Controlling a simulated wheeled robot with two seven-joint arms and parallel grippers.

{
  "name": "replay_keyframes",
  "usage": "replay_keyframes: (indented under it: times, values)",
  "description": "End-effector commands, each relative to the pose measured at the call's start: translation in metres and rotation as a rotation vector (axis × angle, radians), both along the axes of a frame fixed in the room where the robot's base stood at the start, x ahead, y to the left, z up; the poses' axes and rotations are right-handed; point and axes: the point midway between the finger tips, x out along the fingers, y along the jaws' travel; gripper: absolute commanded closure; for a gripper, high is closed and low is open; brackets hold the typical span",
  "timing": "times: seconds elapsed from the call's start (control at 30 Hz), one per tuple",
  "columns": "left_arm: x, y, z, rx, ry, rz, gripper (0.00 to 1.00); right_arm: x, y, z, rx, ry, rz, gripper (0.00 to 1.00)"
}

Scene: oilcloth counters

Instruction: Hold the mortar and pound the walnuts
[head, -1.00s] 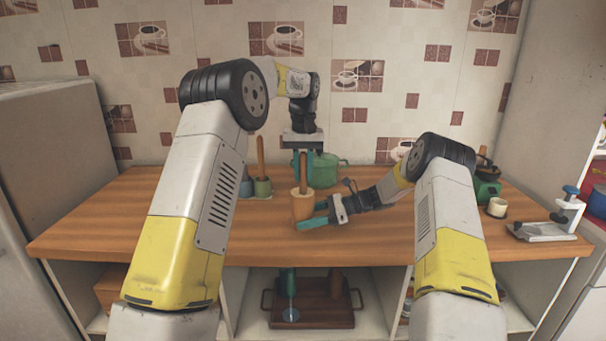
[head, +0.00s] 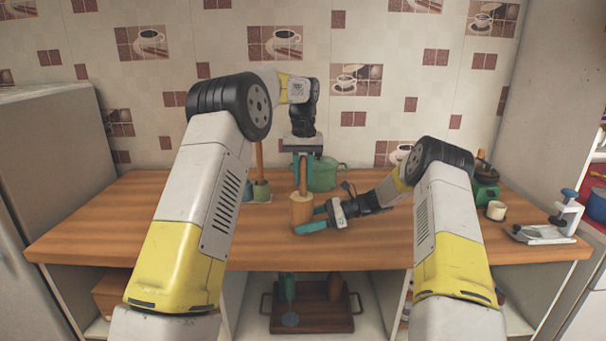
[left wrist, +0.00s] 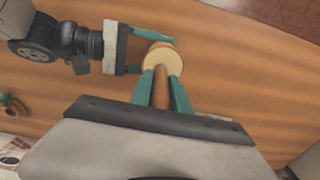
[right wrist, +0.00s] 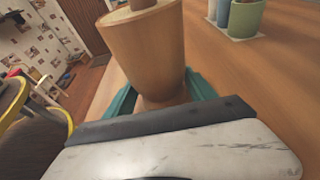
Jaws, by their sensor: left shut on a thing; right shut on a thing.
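The wooden mortar (head: 302,214) is on the counter near the middle, and it fills the upper part of the right wrist view (right wrist: 140,45). My right gripper (head: 318,218) is shut on its lower side from the right. The wooden pestle (head: 303,184) stands nearly upright with its lower end at the mortar's mouth. My left gripper (head: 303,168) is shut on the pestle from above. The left wrist view shows the pestle (left wrist: 161,92) between the teal fingers and the mortar's pale top (left wrist: 160,60) beyond. I cannot make out any walnuts inside.
A green pot (head: 325,174) stands behind my left gripper. A green cup (head: 262,190) and a blue cup sit to the left. A cream cup (head: 496,210) and a metal clamp device (head: 545,232) are at the right. The front left of the counter (head: 110,235) is free.

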Motion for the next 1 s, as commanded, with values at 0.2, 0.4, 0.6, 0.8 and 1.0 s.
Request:
replay_keyframes:
  times: [0.2,0.4,0.6,0.8,1.0]
  values:
    - [0.0,0.0,-0.007,0.0,0.001,0.0,1.0,0.0,0.0,0.0,0.0,0.0,0.0,0.58]
    - [0.0,0.0,-0.013,0.0,0.0,0.001,1.0,0.0,0.0,0.0,0.0,0.0,0.0,0.58]
    - [0.0,0.0,-0.019,0.0,0.001,0.001,1.0,0.0,0.0,0.0,0.0,0.0,0.0,0.58]
    - [0.0,0.0,-0.019,0.0,0.001,0.0,1.0,0.0,0.0,0.0,0.0,0.0,0.0,0.58]
    - [0.001,0.0,-0.013,0.0,-0.001,0.0,1.0,0.0,0.0,0.0,0.0,0.0,0.0,0.58]
